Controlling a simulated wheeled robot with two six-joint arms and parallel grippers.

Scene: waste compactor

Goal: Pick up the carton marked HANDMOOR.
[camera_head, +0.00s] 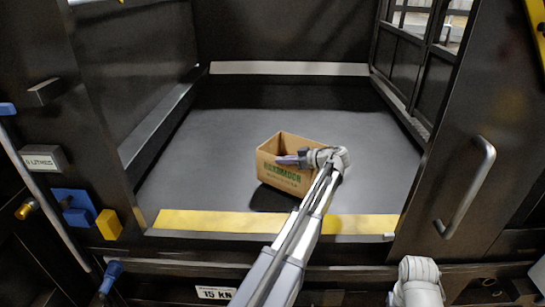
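The brown cardboard carton (284,178) stands upright and open-topped on the dark compactor floor, near the yellow front strip. Green lettering runs across its front; it is too blurred to read with certainty, though it looks like HANDMOOR. My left arm reaches in from the bottom of the view. Its gripper (283,160) points left, with the dark fingers over the carton's open top and front rim. I cannot tell whether they touch the carton or how far apart they are. The gripper's wrist hides the carton's right part. My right gripper is not in view; only a pale arm joint shows at lower right.
The compactor floor (222,130) is otherwise clear. Dark side walls enclose it, and a yellow strip (220,221) marks the front sill. A door with a grey handle (466,187) stands at right. Blue and yellow fittings (108,224) stick out at left.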

